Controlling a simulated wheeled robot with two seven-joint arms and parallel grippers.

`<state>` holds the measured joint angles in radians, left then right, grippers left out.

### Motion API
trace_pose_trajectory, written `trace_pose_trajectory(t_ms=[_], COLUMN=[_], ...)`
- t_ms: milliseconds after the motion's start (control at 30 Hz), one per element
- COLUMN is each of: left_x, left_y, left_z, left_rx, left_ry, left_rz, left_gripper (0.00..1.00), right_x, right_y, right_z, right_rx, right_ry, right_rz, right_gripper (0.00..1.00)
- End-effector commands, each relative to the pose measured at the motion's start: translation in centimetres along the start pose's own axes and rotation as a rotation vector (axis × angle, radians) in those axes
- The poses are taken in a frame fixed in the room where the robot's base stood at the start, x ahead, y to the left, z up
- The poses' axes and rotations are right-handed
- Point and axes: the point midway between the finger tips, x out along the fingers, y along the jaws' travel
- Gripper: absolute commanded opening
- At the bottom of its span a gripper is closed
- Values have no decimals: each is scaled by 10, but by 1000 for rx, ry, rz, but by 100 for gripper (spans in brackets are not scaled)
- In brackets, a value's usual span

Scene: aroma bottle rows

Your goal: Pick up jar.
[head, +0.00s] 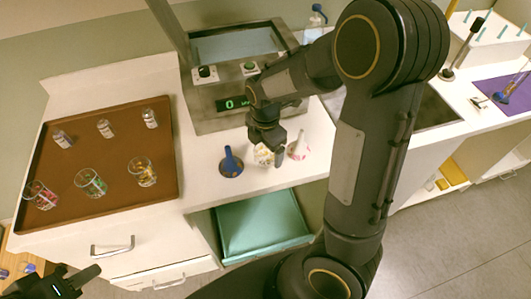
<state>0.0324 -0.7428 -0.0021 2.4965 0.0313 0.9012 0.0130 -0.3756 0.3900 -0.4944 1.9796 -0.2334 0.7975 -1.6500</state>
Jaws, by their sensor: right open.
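My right gripper (268,145) is open and points down at the counter. A small jar with pale yellowish contents (263,157) stands directly beneath it, partly hidden by the fingers; I cannot tell whether they touch it. A whitish and pink item (299,149) stands just to its right, and a dark round holder with a blue upright piece (231,164) to its left. On the brown tray (112,150) are small clear bottles (104,128) at the back and glass cups with coloured contents (91,183) in front. My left gripper (76,281) is at the bottom left corner; its jaw opening is unclear.
A metal device with a green display (236,103) stands behind the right gripper. A teal drawer (262,225) is below the counter edge. A purple mat (505,93) lies at the far right. Bare white counter lies between tray and holder.

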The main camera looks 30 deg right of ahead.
Motion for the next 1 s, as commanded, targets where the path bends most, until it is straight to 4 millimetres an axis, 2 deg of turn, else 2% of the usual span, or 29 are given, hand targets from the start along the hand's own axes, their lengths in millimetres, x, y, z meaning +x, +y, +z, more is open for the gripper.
trace_pose_trajectory(t_ms=[67, 400, 767, 867, 1000], left_x=[0, 0, 0, -1, -1], left_y=[0, 0, 0, 0, 1], left_z=[0, 0, 0, 0, -1], left_rx=[0, 0, 0, 0, 0], left_ry=[0, 0, 0, 0, 0], left_rz=[0, 0, 0, 0, 0], left_gripper=[36, 36, 36, 36, 36], right_x=[0, 0, -5, -14, -36], right_y=[0, 0, 1, 1, 0], right_z=[0, 0, 0, 0, 0], right_rx=[0, 0, -1, -2, 0], right_ry=[0, 0, 0, 0, 0], right_rz=[0, 0, 2, 3, 7], right_gripper=[83, 38, 37, 37, 37])
